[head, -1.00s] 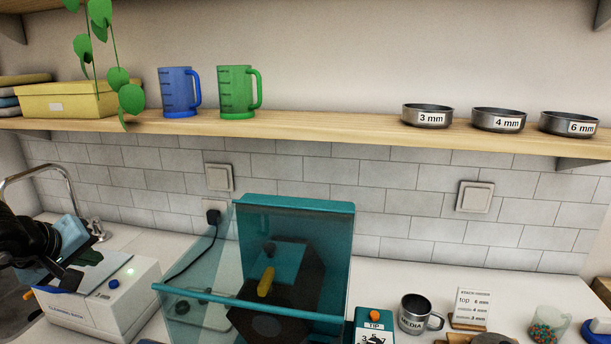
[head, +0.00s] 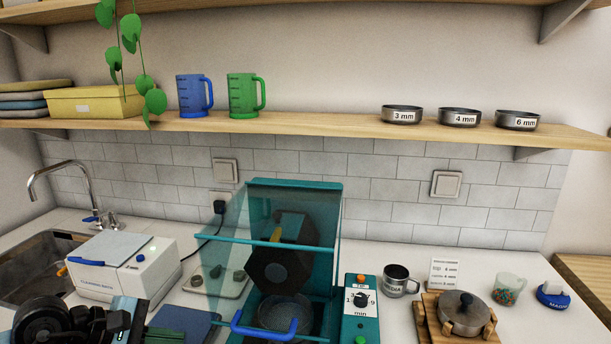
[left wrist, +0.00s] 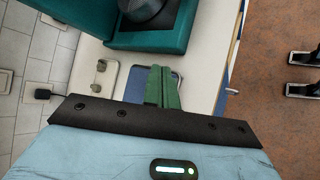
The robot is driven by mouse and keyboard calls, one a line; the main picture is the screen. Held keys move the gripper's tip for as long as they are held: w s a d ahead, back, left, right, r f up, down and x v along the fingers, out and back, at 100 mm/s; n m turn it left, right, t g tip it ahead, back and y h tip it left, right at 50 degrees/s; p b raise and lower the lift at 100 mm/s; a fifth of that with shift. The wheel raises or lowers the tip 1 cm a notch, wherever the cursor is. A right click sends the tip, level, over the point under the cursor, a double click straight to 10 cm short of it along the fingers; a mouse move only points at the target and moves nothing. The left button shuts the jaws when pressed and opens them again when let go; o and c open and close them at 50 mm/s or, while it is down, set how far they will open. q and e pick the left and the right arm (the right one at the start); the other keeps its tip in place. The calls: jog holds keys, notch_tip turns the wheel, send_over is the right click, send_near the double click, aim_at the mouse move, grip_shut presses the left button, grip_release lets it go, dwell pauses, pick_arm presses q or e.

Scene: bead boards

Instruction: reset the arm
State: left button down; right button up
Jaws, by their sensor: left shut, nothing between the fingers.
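My left gripper (left wrist: 163,88) shows in the left wrist view with its two green fingers together and nothing between them. It is over a dark blue pad (left wrist: 140,84) on the white counter and does not visibly hold anything. In the head view my left arm is low at the bottom left, in front of the white cleaning bath (head: 122,266); the pad (head: 186,325) lies just to its right. My right gripper is in neither view.
A teal machine with a clear cover (head: 325,230) stands right of the pad. A plate with knobs (head: 216,281) lies behind the pad. A control box (head: 361,312), steel mug (head: 397,281) and wooden stand (head: 433,318) are further right. A sink (head: 35,270) is at left.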

pick_arm(q)
jog(key=s+d+n+h, duration=0.1)
jog(key=d+n, duration=0.1)
jog(key=s+d+f+n+h, duration=0.1)
jog(key=s+d+n+h, duration=0.2)
jog(key=d+n, duration=0.1)
jog(key=d, duration=0.1)
jog(key=shift+s+f+t+h, duration=0.15)
jog(key=shift+f+t+h, duration=0.15)
jog(key=shift+f+h, duration=0.1)
jog(key=s+f+m+t+y+p, duration=0.1)
jog(key=s+f+m+y, duration=1)
jog(key=s+f+m, duration=1.2)
jog(key=s+f+p, duration=0.1)
jog(key=s+f, duration=0.2)
jog(key=f, duration=0.1)
jog(key=shift+s+d+f+t+p, duration=0.15)
jog(key=shift+d+t+p, duration=0.1)
jog(key=shift+t+p, duration=0.05)
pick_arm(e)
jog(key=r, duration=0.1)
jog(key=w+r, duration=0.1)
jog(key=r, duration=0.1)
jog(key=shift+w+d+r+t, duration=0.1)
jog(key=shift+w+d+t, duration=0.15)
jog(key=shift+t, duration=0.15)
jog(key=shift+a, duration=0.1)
